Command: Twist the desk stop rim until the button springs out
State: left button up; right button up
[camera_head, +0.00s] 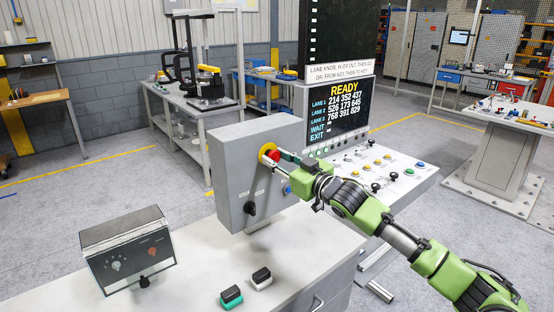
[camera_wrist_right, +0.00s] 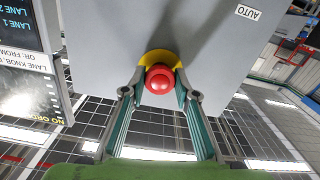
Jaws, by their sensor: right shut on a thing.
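The stop button (camera_head: 273,155) is red with a yellow collar behind it, on the front of a grey box (camera_head: 232,165) that stands on the desk. In the right wrist view the red button (camera_wrist_right: 159,79) sits between the fingertips, with the yellow collar (camera_wrist_right: 160,57) around its back. My right gripper (camera_wrist_right: 159,88) is shut on the stop button, one finger at each side. In the head view my right gripper (camera_head: 282,160) reaches the button from the right and partly covers it. My left gripper is not in view.
A black knob (camera_head: 250,208) and a blue button (camera_head: 287,190) are on the same box. A small grey control box (camera_head: 128,250) and two rocker switches (camera_head: 261,278) are on the desk (camera_head: 205,262). A button panel (camera_head: 385,165) and a screen reading READY (camera_head: 338,108) are behind my right arm.

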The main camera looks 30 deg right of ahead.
jog(key=m+p, duration=0.2)
jog(key=m, duration=0.1)
jog(key=shift+r, duration=0.15)
jog(key=shift+m+p, duration=1.25)
jog(key=shift+m, duration=0.95)
jog(key=o, duration=1.1)
